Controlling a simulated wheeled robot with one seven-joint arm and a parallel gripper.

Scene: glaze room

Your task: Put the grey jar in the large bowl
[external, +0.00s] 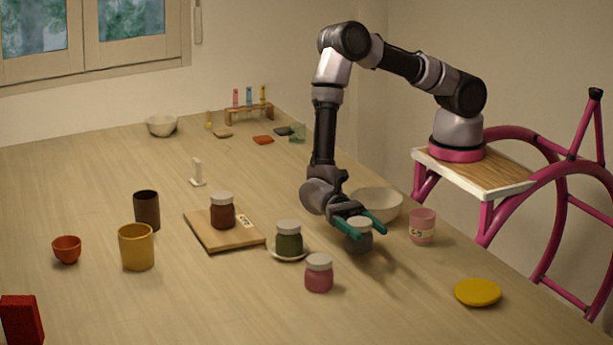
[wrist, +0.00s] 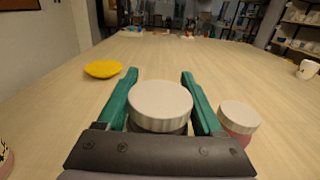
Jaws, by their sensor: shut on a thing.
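The grey jar (external: 358,241) with a white lid is between the green fingers of my gripper (external: 361,225) in the external view. In the wrist view its lid (wrist: 160,101) fills the gap between the fingertips (wrist: 160,78), and my gripper is shut on it. The jar is upright; I cannot tell whether its base touches the table. The large cream bowl (external: 384,205) stands just behind my gripper, partly hidden by it.
A pink cup (external: 422,229) stands right of the jar. A pink jar (external: 319,275) and a green jar (external: 289,241) on a saucer (external: 274,254) stand to its left. A yellow dish (external: 478,293) lies at the front right. A red-brown jar (external: 222,213) stands on a board (external: 201,234).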

